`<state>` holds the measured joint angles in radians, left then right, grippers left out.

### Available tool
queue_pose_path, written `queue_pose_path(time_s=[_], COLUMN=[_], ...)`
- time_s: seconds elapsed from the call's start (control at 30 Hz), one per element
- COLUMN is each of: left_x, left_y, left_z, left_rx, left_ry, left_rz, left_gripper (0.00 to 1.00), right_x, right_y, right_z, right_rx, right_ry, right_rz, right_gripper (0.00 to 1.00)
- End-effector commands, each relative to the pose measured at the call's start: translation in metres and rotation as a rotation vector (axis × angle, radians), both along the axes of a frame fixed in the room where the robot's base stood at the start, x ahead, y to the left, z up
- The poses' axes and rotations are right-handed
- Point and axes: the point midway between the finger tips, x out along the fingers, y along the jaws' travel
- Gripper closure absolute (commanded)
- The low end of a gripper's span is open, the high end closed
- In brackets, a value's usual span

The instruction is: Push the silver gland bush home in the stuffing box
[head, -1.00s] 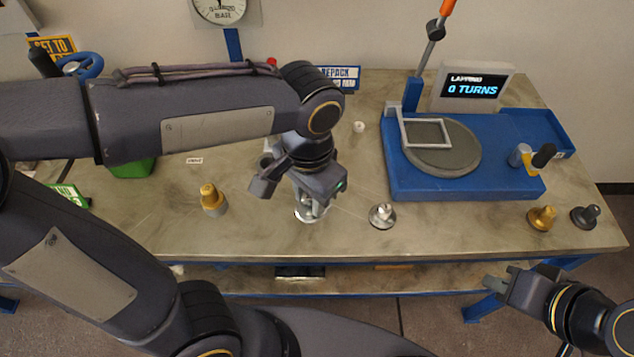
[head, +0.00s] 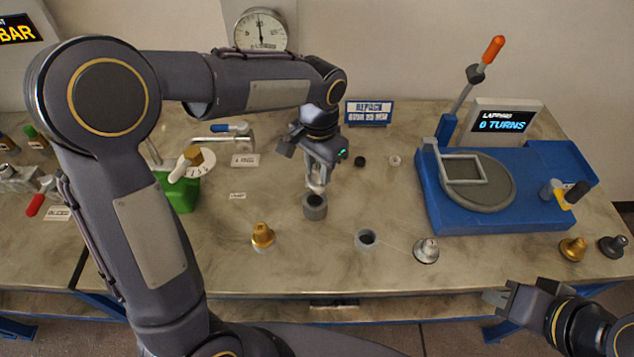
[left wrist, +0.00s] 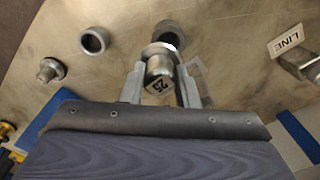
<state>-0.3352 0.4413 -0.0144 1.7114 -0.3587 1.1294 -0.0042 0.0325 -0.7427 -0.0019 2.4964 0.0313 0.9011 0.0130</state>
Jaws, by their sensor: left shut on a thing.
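I cannot tell whether the bush's lower end is inside the cup's mouth. The cup's rim (left wrist: 165,32) shows behind the bush in the left wrist view. A silver stepped piece (head: 425,251) stands to the right on the bench. My right gripper (head: 497,296) hangs empty in front of the bench edge; its opening is unclear.
A second grey cup (head: 366,240) is empty, between the silver piece and my left gripper. A brass piece (head: 262,235) stands to the left. A blue lapping machine (head: 500,190) fills the right. A green block (head: 180,195) with a dial stands at left.

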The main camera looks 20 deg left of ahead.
Motion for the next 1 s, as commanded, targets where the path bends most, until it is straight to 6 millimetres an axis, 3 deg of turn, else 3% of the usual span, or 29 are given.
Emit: queue_pose_path(time_s=[0.13,0.53,1.0], left_x=[0.011,0.011,0.011], left_y=[0.005,0.005,0.005], left_z=[-0.005,-0.005,-0.044], left_rx=[0.002,0.003,0.003], left_ry=[0.0,-0.001,-0.001], left_rz=[-0.001,-0.002,-0.001], left_gripper=[1.0,1.0,1.0], right_x=[0.0,0.0,0.0], right_y=[0.0,0.0,0.0], right_z=[0.004,0.005,-0.025], right_rx=[0.0,0.0,0.0], right_ry=[0.0,0.0,0.0], right_rz=[0.0,0.0,0.0], right_gripper=[1.0,1.0,1.0])
